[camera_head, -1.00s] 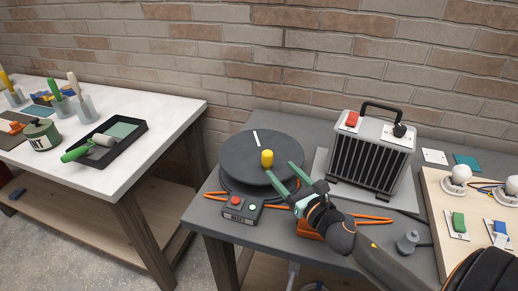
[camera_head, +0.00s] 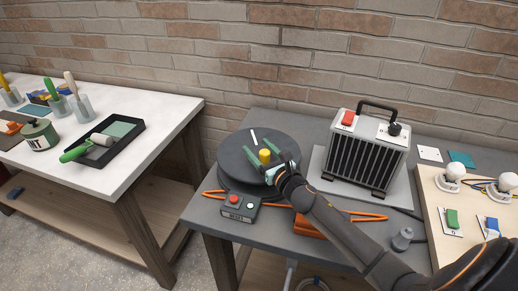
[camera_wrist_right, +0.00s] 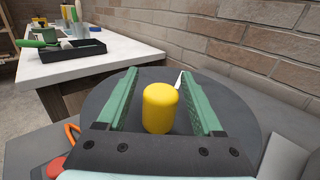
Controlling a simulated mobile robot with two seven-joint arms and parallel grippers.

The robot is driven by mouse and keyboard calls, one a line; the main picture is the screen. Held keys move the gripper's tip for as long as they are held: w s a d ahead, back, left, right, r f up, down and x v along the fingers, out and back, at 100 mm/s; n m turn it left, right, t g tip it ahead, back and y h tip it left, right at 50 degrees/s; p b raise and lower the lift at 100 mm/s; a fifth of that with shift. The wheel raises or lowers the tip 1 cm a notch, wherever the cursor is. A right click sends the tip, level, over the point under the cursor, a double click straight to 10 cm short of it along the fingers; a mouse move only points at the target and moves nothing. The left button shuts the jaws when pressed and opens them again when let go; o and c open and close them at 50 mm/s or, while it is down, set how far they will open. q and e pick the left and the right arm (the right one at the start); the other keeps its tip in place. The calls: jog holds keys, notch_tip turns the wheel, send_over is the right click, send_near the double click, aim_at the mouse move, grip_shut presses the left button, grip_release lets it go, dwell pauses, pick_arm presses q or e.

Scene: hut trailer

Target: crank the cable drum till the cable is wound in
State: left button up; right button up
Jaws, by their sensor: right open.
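The cable drum (camera_head: 236,160) is a dark round disc on the grey table, with a white mark (camera_head: 253,137) on its top. A yellow crank knob (camera_head: 265,156) stands upright on the disc. My right gripper (camera_head: 264,151) is open, with its green fingers on either side of the knob. In the right wrist view the yellow knob (camera_wrist_right: 159,107) sits between the two fingers, with gaps visible at both sides. An orange cable (camera_head: 372,217) runs along the table from beside the drum. My left gripper is not in view.
A black-grilled heater-like unit (camera_head: 366,152) stands to the right. A board with bulbs and switches (camera_head: 440,192) is at far right. A white table (camera_head: 150,150) stands left, across a gap.

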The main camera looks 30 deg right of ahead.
grip_shut()
dwell(0.5)
dwell(0.8)
